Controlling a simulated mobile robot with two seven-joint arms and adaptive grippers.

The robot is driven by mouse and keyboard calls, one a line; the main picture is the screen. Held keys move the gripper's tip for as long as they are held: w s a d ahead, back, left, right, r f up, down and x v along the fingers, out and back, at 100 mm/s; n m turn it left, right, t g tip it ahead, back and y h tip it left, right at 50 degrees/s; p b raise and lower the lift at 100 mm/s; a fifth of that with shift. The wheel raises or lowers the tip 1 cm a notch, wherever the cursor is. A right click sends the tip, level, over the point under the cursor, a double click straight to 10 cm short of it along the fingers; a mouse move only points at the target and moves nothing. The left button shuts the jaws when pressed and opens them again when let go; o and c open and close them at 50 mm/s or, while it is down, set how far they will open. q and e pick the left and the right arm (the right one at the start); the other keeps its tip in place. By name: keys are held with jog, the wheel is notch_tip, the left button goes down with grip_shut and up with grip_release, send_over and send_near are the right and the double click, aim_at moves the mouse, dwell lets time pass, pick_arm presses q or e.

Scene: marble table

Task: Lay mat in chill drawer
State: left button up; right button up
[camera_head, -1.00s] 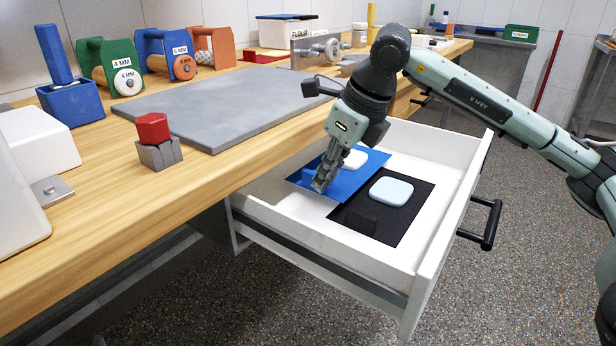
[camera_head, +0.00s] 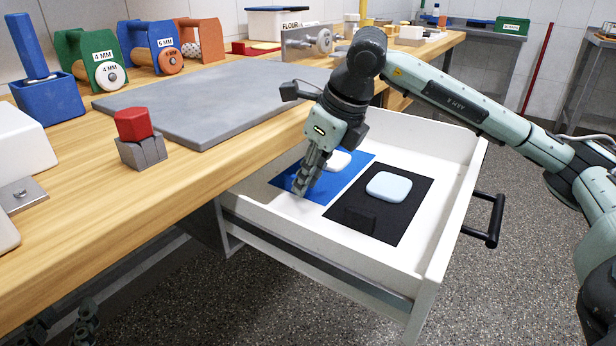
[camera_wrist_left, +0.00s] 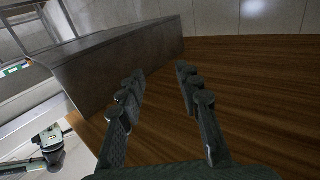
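A blue mat (camera_head: 347,178) lies flat in the open white drawer (camera_head: 300,238), with a white rounded slab (camera_head: 337,160) on it. A black mat (camera_head: 400,220) lies beside it, nearer the drawer handle, with a pale blue rounded slab (camera_head: 389,186) on it. My right gripper (camera_head: 302,192) points down at the blue mat's near left part; its fingers look close together, and whether they grip anything is unclear. My left gripper (camera_head: 62,322) shows dimly below the table at bottom left. In the left wrist view, its fingers (camera_wrist_left: 160,85) are apart with nothing between them.
The wooden table (camera_head: 215,165) carries a grey slab (camera_head: 220,105), a red-topped block (camera_head: 134,124), a blue holder (camera_head: 48,98) and several coloured roller stands. The drawer's black handle (camera_head: 492,220) sticks out to the right. Bare drawer floor shows around the mats.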

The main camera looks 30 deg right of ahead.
jog(key=shift+o, duration=0.6)
jog(key=shift+r, duration=0.1)
